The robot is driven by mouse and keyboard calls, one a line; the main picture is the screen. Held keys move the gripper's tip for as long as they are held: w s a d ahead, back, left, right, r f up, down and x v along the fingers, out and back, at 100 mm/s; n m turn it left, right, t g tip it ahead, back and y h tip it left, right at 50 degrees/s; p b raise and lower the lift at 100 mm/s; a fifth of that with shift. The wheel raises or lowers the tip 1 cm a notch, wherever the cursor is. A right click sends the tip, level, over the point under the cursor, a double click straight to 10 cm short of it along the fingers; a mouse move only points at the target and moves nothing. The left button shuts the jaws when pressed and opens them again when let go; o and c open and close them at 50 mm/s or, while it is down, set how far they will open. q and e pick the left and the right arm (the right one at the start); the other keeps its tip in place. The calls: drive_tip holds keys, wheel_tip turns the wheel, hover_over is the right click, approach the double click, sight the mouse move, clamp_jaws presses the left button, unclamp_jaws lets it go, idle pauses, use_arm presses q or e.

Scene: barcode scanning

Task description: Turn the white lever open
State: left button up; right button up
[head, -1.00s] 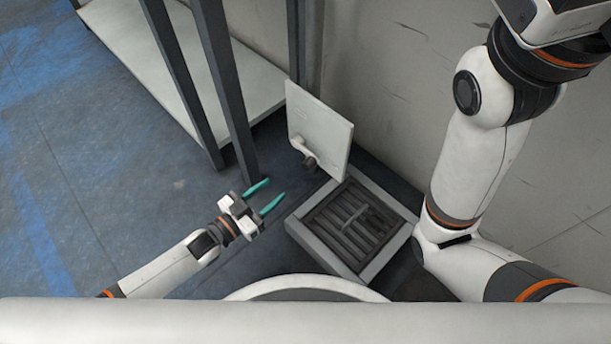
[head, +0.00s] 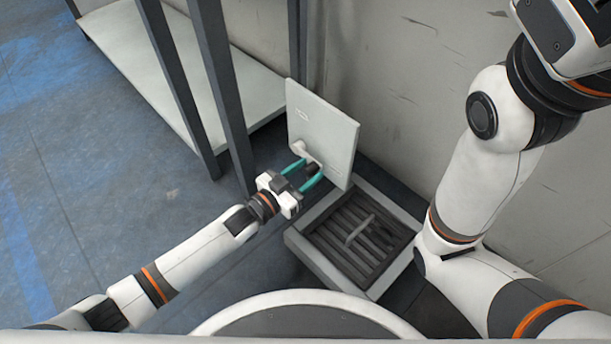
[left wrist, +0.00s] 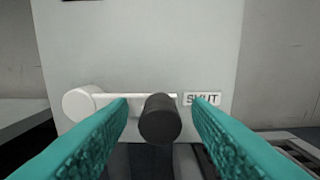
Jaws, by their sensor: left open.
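The white lever (head: 299,149) is mounted on an upright light-grey panel (head: 325,120). In the left wrist view the lever (left wrist: 80,103) has a round white hub at left, a thin arm running level to the right, and a dark knob (left wrist: 160,118) at its end. The knob is beside a label reading "SHUT" (left wrist: 201,99). My left gripper (head: 308,173) is open, with its teal fingers on either side of the knob. Gaps show between the fingers and the knob in the left wrist view. My right arm is at the right; its gripper is not clearly visible.
A square grey floor box with a dark slatted grate (head: 362,243) stands below and in front of the panel. A white-topped shelf with dark posts (head: 172,85) is behind at the left. A grey wall (head: 430,80) is behind. The floor at left is clear.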

use_arm(q)
clamp_jaws()
idle(0.3)
drive_tip(key=shift+r, duration=0.1)
